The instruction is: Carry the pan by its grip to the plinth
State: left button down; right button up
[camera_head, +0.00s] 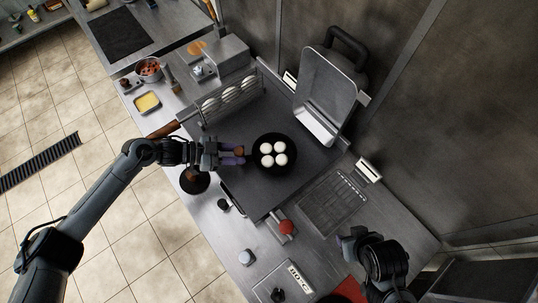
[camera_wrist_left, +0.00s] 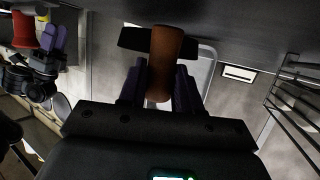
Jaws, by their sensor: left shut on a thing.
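The dark round pan (camera_head: 273,168) holds several white round buns and sits on or just above the dark flat griddle surface; I cannot tell which. My left gripper (camera_head: 238,153) is at the pan's left side, shut on its brown grip. In the left wrist view the brown grip (camera_wrist_left: 166,60) stands between the two purple fingers, and the buns are out of sight. My right gripper (camera_head: 350,237) is away at the lower right, its purple fingers apart and empty. I cannot tell which thing is the plinth.
A rack of white rounds (camera_head: 230,99) stands behind the left arm. An upright grey metal lid (camera_head: 325,85) stands at the back. A wire grate (camera_head: 334,203), a red-topped item (camera_head: 287,227) and a dark bowl (camera_head: 194,181) lie nearby. The griddle right of the pan is clear.

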pick_arm(q)
jog(key=shift+r+p, duration=0.4)
jog(key=shift+r, duration=0.35)
dwell(0.5)
dwell(0.3)
